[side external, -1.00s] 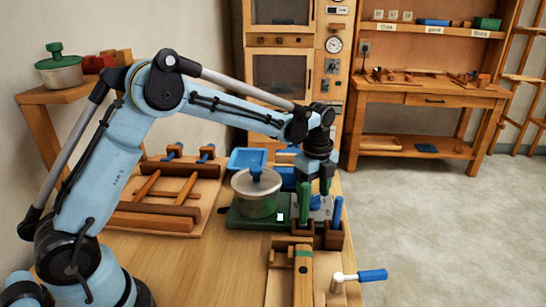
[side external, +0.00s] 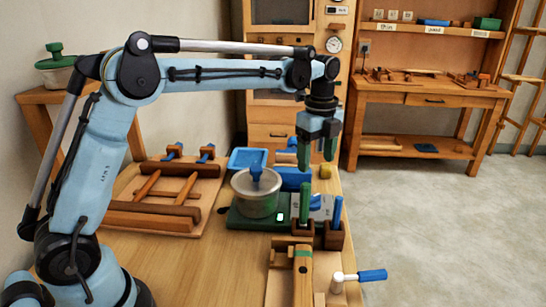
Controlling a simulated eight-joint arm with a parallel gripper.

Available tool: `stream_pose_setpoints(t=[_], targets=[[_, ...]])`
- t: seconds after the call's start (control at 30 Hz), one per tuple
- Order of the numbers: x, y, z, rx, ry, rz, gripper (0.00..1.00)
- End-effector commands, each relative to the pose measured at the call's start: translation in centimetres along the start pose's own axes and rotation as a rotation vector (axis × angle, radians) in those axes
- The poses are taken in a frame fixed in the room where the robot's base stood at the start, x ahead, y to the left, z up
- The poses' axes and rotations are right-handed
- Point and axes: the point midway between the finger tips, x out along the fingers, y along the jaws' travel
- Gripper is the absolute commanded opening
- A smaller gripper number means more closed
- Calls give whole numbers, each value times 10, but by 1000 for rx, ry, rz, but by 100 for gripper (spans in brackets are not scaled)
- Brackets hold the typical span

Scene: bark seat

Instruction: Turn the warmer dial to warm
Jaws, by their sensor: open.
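A green warmer base (side external: 240,220) lies on the bench, with a grey pot (side external: 256,204) with a blue-knobbed lid on it. A small lit white square (side external: 281,217) shows on the base's front. A pale panel with a blue part (side external: 321,207) stands at its right, partly behind the upright handles; I cannot make out the dial or its setting. My gripper (side external: 317,157) points down, open and empty, above and behind the warmer's right side. It is clear of the pot and handles.
A brown holder (side external: 333,238) with upright green (side external: 306,202) and blue (side external: 337,212) handles stands at front right. A wooden fixture (side external: 302,275) and blue-handled crank (side external: 362,276) are nearer. A blue tray (side external: 247,159) lies behind the pot; a wooden rack (side external: 160,205) stands left.

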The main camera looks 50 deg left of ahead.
Motion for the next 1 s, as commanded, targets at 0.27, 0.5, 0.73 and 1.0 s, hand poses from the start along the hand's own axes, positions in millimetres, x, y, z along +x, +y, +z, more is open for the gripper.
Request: stream_pose_setpoints(t=[0.27, 0.5, 0.73, 1.0], targets=[[-19, 0, 0, 0, 0, 0, 72], [-20, 0, 0, 0, 0, 0, 72], [-25, 7, 0, -59, -1, -22, 72], [-44, 50, 1, -423, 23, -159, 72]])
